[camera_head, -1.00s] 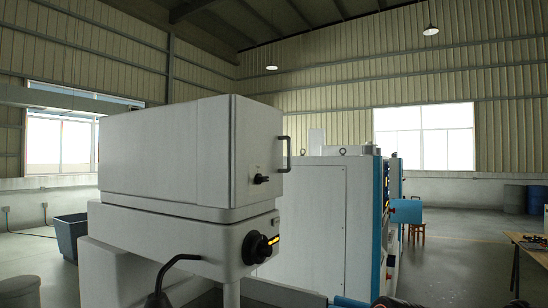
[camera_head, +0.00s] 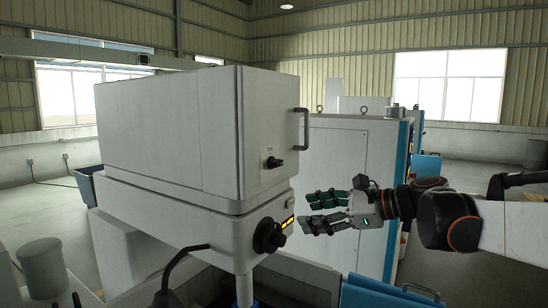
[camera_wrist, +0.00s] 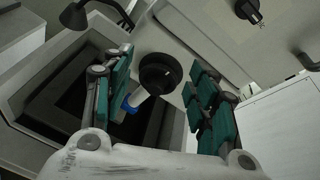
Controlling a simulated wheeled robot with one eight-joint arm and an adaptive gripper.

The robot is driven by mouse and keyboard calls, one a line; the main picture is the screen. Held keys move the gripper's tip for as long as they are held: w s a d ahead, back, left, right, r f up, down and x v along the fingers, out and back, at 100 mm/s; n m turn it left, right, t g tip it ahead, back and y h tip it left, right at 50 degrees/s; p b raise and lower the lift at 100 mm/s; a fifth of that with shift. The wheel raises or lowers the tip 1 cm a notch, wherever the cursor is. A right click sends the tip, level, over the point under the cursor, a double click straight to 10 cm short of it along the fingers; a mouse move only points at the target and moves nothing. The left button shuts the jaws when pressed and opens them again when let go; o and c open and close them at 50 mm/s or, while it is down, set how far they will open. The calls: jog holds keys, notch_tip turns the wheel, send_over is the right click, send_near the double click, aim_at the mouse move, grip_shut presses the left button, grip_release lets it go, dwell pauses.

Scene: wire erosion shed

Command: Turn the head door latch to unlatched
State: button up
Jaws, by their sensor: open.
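The head door latch (camera_head: 272,162) is a small black turn knob on the front face of the white machine head (camera_head: 262,120). Marks beside the latch are too small to read.
A larger black dial (camera_head: 268,236) sits below, on the lower housing; in the wrist view the dial (camera_wrist: 160,73) shows between my fingers. A black door handle (camera_head: 302,124) sticks out right of the latch. A white cabinet (camera_head: 335,155) with blue edges stands behind.

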aim_at(280, 162)
jog(key=w+d+r+m+t+y+p, duration=0.1)
jog(key=w+d+r+m+t+y, duration=0.25)
jog(key=r, duration=0.55)
jog(key=shift+m+g+h, duration=0.35)
jog(key=shift+m+g, duration=0.2)
jog(key=shift+m, duration=0.2)
jog(key=x, duration=0.4)
jog(key=w+p+x, duration=0.1)
jog(key=x, duration=0.4)
jog(key=d+p+x, duration=0.1)
jog(key=x, duration=0.3)
jog(key=shift+w+a, duration=0.35)
jog(key=c, duration=1.1)
